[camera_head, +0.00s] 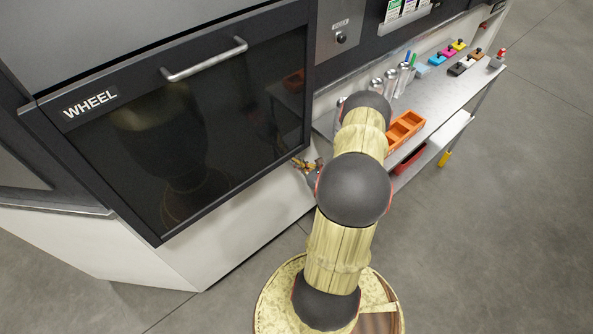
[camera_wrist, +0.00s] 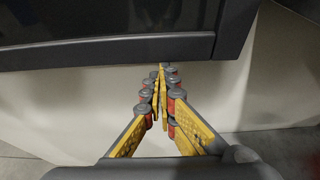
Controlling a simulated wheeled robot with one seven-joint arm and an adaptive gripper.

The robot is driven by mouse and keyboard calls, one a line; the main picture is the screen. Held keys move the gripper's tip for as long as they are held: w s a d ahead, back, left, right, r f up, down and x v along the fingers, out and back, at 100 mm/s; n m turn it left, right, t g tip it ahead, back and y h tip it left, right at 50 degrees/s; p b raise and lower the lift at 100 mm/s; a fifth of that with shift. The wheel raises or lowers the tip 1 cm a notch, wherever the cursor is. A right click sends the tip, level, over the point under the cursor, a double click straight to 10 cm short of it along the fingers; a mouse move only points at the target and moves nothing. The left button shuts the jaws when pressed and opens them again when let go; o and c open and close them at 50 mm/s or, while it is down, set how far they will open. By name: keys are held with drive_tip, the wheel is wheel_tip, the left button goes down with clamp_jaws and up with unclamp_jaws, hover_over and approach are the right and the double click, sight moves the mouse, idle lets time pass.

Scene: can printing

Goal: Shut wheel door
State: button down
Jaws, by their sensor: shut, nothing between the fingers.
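The wheel door (camera_head: 205,125) is a dark glass panel in a black frame with the label WHEEL and a silver bar handle (camera_head: 205,60) along its top. It lies flush with the machine front as far as I can tell. In the wrist view the lower corner of the door frame (camera_wrist: 215,42) crosses the top. My gripper (camera_wrist: 162,70) is shut and empty, its yellow fingertips together just below the door's lower edge. In the head view my gripper (camera_head: 306,164) shows near the door's lower right corner, partly hidden by my arm. I cannot tell whether it touches the door.
A grey bench (camera_head: 455,90) to the right holds an orange tray (camera_head: 405,129), silver cans (camera_head: 390,78) and several coloured blocks (camera_head: 458,45). A red bin (camera_head: 410,160) is on the shelf below. The white machine base (camera_head: 225,235) is beneath the door. The floor at right is clear.

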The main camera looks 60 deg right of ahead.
wheel_tip(320, 180, up, 21)
drive_tip(key=p, duration=0.9)
hover_over(292, 134)
drive_tip(key=s, duration=0.2)
drive_tip(key=shift+s+a, duration=0.15)
drive_tip(key=shift+a, duration=0.05)
drive_tip(key=shift+r, duration=0.1)
drive_tip(key=shift+d+r, duration=0.1)
wheel_tip(292, 134, down, 5)
drive_tip(key=b, duration=0.4)
drive_tip(key=shift+f, duration=0.2)
drive_tip(key=v, duration=1)
drive_tip(key=shift+r+p, duration=0.4)
drive_tip(key=shift+f, duration=0.1)
